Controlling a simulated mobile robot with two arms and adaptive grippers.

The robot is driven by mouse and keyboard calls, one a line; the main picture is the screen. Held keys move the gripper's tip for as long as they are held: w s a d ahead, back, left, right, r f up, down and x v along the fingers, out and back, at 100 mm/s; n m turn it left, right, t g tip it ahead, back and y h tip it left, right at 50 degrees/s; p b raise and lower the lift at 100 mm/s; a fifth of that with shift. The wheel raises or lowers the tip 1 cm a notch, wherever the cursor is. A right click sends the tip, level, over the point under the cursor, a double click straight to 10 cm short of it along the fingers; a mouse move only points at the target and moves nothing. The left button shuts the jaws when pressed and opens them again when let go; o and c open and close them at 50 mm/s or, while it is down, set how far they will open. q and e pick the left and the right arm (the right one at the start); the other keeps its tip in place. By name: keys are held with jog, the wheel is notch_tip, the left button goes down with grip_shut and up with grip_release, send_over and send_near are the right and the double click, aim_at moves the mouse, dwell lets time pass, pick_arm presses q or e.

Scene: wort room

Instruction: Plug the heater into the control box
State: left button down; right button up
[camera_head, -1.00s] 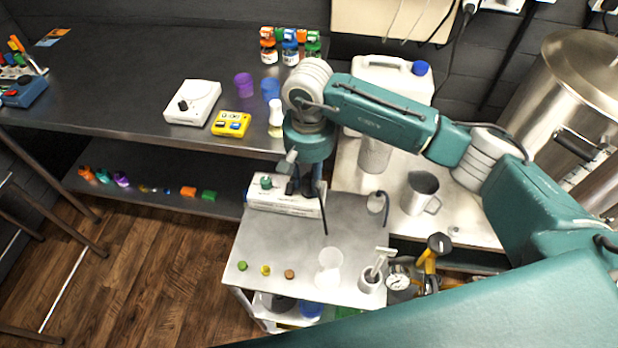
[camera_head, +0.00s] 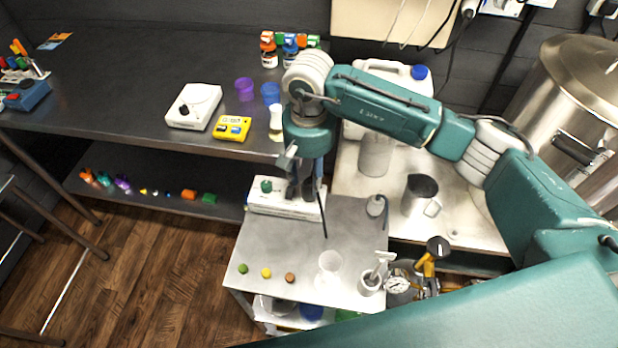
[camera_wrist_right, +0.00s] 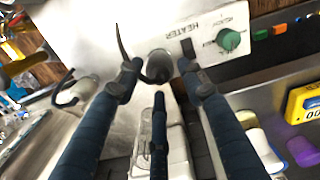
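The control box (camera_head: 284,209) is a white box with a green knob at the back of the small metal cart; the wrist view shows its top face (camera_wrist_right: 235,62), marked HEATER. My right gripper (camera_head: 303,192) is directly over the box. In the wrist view its dark blue fingers (camera_wrist_right: 158,78) are spread around a round grey piece, apparently the heater plug (camera_wrist_right: 160,58), with visible gaps at both sides. A black cable (camera_head: 323,215) hangs from there over the box's front. I cannot tell how deep the plug sits. My left gripper is out of view.
A white cup (camera_head: 330,262) and a small pot (camera_head: 370,282) stand on the cart. A steel mug (camera_head: 420,192) is on the bench at right, beside a large steel kettle (camera_head: 570,100). A yellow meter (camera_head: 232,128) lies on the dark table at left.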

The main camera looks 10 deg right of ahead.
aim_at(309, 182)
jog(key=shift+r+p, duration=1.25)
jog(key=shift+r, duration=2.6)
